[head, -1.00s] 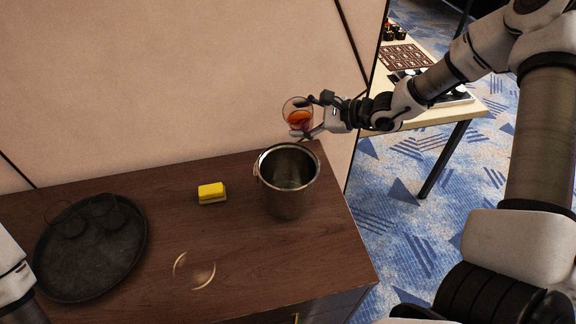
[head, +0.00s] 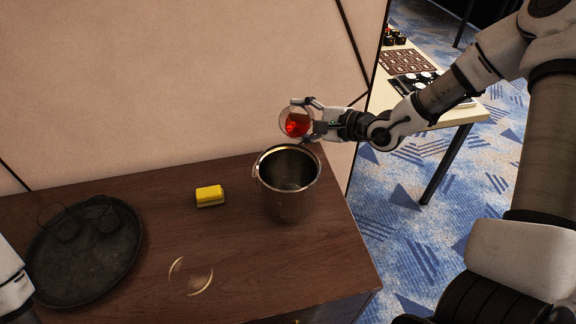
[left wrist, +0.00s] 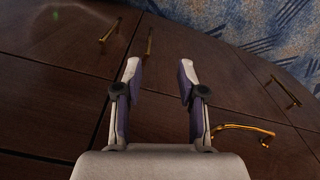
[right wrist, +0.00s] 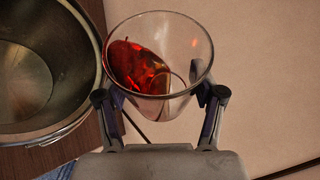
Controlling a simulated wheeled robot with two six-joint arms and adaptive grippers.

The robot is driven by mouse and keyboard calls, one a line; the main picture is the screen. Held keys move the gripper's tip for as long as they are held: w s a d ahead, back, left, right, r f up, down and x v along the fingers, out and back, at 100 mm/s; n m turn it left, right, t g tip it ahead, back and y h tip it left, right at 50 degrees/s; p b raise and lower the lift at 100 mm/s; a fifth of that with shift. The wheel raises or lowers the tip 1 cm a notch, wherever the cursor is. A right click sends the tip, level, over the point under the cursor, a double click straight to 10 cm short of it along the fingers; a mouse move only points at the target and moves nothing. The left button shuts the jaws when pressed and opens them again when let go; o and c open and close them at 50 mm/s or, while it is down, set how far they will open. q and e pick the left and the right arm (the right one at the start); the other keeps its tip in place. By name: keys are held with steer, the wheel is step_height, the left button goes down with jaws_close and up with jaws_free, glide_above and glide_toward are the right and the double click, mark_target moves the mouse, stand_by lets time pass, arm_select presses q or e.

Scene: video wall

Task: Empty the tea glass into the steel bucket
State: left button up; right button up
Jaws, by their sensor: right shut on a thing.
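The tea glass (head: 296,122) is clear with red-amber tea in it. My right gripper (head: 309,120) is shut on the glass and holds it above the back rim of the steel bucket. In the right wrist view the glass (right wrist: 182,60) is tilted, with the tea lying toward its left side, the side of the bucket (right wrist: 84,62). No stream of tea shows. The steel bucket (head: 287,200) stands upright on the dark wooden cabinet, and its visible inside looks empty. My left gripper (left wrist: 160,80) is open and empty, over the cabinet's drawer fronts.
A yellow sponge (head: 209,196) lies left of the bucket on the cabinet top (head: 240,245). A dark round tray (head: 85,265) with thin wire-like outlines is at the left. A pale ring mark (head: 190,276) is near the front. A side table (head: 440,122) stands at the right.

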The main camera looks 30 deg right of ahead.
steer(key=shift+f+n+b, duration=0.2)
steer(key=shift+n+b, duration=0.1)
steer(key=shift+b, duration=0.1)
steer(key=shift+r+n+t, duration=0.25)
steer(key=shift+n+t, duration=0.05)
steer(key=shift+t, duration=0.1)
steer(key=shift+s+a+r+n, duration=0.1)
steer(key=shift+r+n, duration=0.15)
steer(key=shift+n, duration=0.05)
steer(key=shift+s+a+f+n+t+b, duration=0.45)
steer(key=shift+s+a+n+b, duration=0.2)
steer(key=shift+b, duration=0.85)
steer(key=shift+s+a+r+n+t+b, duration=0.2)
steer(key=shift+r+n+t+b, duration=0.2)
steer(key=shift+n, duration=0.35)
